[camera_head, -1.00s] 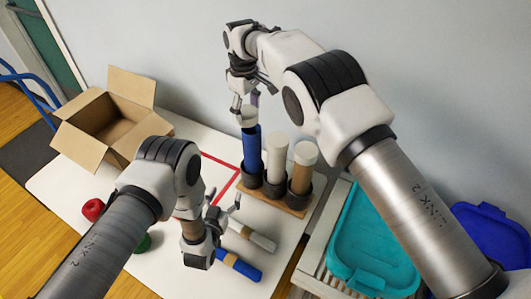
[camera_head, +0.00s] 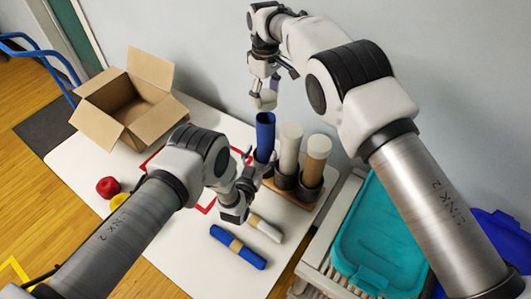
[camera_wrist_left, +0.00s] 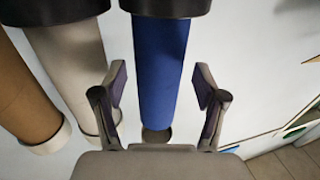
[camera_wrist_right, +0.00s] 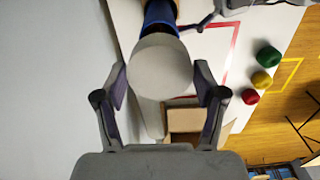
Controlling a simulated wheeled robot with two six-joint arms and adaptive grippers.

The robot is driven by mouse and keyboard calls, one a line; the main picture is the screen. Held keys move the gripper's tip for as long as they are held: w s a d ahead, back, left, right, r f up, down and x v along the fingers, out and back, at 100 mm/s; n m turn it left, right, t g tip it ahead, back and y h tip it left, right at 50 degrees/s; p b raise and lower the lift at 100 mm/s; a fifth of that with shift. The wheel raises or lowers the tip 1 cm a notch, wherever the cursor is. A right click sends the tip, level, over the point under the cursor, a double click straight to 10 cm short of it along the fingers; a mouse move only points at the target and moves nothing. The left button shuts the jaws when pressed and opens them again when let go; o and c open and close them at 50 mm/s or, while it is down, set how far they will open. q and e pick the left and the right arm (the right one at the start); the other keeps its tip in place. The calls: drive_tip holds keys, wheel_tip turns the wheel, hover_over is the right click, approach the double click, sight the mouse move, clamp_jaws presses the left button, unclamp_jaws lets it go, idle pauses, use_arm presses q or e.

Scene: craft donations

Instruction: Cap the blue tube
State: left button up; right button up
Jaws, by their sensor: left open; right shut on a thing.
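The blue tube (camera_head: 265,138) stands upright in a dark holder of the wooden rack (camera_head: 292,198), its dark top open. My right gripper (camera_head: 264,96) is shut on a pale round cap (camera_wrist_right: 160,68) just above the blue tube's mouth; in the head view there seems to be a small gap. My left gripper (camera_head: 252,170) is open beside the blue tube's lower part. In the left wrist view the blue tube (camera_wrist_left: 160,70) passes between its spread fingers, apparently without contact. A white tube (camera_head: 290,148) and a brown tube (camera_head: 315,160), both with pale tops, stand alongside.
A blue roll (camera_head: 225,238) and a white roll (camera_head: 268,231) lie in front of the rack. An open cardboard box (camera_head: 125,105) stands back left. Red (camera_head: 107,187) and yellow balls sit left. A teal bin (camera_head: 375,245) is at right.

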use_arm(q)
drive_tip(key=x, duration=0.5)
drive_tip(key=shift+w+d, duration=0.1)
use_arm(e)
drive_tip(key=shift+d, duration=0.1)
use_arm(q)
drive_tip(key=c, duration=1.4)
clamp_jaws()
use_arm(e)
hover_over(266, 114)
drive_tip(key=s, duration=0.3)
drive_tip(key=shift+w+f, duration=0.15)
drive_tip(key=shift+f, duration=1.15)
drive_tip(key=shift+w+f, duration=0.1)
drive_tip(key=shift+f, duration=1.15)
drive_tip(key=shift+f, duration=0.85)
drive_tip(key=shift+f, duration=0.6)
